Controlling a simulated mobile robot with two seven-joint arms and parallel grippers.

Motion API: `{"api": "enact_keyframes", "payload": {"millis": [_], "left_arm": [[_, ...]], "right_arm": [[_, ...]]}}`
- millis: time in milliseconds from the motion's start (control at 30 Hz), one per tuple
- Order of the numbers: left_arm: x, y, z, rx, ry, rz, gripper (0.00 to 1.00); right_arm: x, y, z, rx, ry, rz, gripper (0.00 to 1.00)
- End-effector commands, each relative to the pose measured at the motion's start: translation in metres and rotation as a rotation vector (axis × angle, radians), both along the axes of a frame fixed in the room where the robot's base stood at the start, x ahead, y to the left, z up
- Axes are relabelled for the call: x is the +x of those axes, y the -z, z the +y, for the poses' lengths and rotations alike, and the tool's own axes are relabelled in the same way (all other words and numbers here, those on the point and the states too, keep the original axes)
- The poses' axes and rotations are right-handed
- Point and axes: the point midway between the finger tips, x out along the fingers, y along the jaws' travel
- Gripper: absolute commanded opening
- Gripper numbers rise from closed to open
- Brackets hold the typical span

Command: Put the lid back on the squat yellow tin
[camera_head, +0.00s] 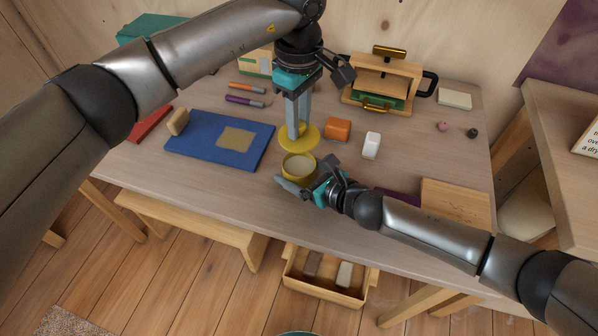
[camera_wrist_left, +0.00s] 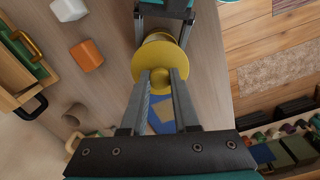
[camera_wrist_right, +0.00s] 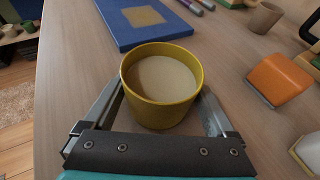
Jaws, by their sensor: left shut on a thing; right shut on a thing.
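The squat yellow tin (camera_head: 299,170) stands open on the table near its front edge. Its pale inside shows in the right wrist view (camera_wrist_right: 162,82). My right gripper (camera_head: 297,186) is shut on the tin's sides, one finger on each side. The round yellow lid (camera_head: 312,139) is in my left gripper (camera_head: 297,133), which points down and is shut on the lid's knob. In the left wrist view the lid (camera_wrist_left: 146,62) partly covers the tin (camera_wrist_left: 157,36). The lid is apart from the tin; its exact height is hard to tell.
A blue board (camera_head: 205,150) lies left of the tin. An orange block (camera_head: 338,128) and a white block (camera_head: 371,145) stand to the right. A wooden press (camera_head: 385,85) is at the back. A wooden block (camera_head: 455,200) lies at the front right.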

Motion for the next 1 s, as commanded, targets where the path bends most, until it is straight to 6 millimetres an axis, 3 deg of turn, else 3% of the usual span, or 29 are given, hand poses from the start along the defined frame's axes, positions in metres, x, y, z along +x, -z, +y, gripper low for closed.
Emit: {"api": "enact_keyframes", "payload": {"millis": [100,267,667,1000], "left_arm": [[0.000,0.000,0.000,0.000,0.000,0.000,0.00],[0.000,0.001,0.000,0.000,0.000,0.000,0.00],[-0.001,0.049,0.000,0.001,-0.001,0.001,0.00],[0.000,0.050,0.000,0.000,0.000,0.000,0.00]], "right_arm": [[0.000,0.000,0.000,-0.001,0.000,0.001,0.01],[0.000,0.000,0.000,-0.001,0.000,0.001,0.00],[0.000,0.001,0.000,-0.001,0.000,0.001,0.00],[0.000,0.001,0.000,-0.001,0.000,0.001,0.00]]}}
